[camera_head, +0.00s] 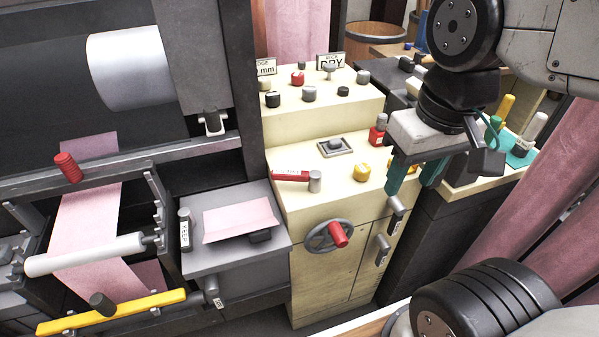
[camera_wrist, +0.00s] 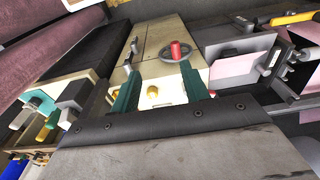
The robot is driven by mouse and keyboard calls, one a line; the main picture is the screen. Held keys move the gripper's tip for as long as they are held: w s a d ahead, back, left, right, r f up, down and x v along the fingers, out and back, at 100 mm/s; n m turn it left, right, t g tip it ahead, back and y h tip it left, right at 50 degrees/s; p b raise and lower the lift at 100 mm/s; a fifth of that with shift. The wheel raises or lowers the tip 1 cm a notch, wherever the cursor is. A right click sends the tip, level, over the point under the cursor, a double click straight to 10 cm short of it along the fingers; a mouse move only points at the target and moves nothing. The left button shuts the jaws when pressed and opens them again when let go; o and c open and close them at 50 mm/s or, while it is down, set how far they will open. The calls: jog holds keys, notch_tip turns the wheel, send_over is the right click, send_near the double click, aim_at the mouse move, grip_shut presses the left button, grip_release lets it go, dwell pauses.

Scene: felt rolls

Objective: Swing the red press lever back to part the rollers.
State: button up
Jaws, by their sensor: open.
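A flat red lever (camera_head: 291,176) with small white lettering lies on the cream console, pointing left from a grey upright post (camera_head: 315,181). The lettering is too small to read. A red ribbed knob (camera_head: 68,167) also shows on the roller machine at the left. A pale roller (camera_head: 85,254) has pink felt running by it; whether rollers touch cannot be told. My gripper (camera_head: 414,182) is open and empty, its two teal fingers pointing down at the console's right side, apart from the lever. In the wrist view, my gripper (camera_wrist: 160,70) faces the console; the flat lever is not clearly visible there.
A grey handwheel (camera_head: 328,236) with a red handle juts from the console front. A yellow bar (camera_head: 110,311) crosses the lower left. A grey shelf holds pink felt (camera_head: 240,219).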

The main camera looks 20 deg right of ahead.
jog(key=n+g, duration=0.1)
jog(key=n, duration=1.2)
send_over(286, 171)
notch_tip(286, 171, down, 9)
jog(key=shift+s+f, duration=0.1)
jog(key=shift+f, duration=0.35)
notch_tip(286, 171, down, 7)
jog(key=shift+f, duration=0.1)
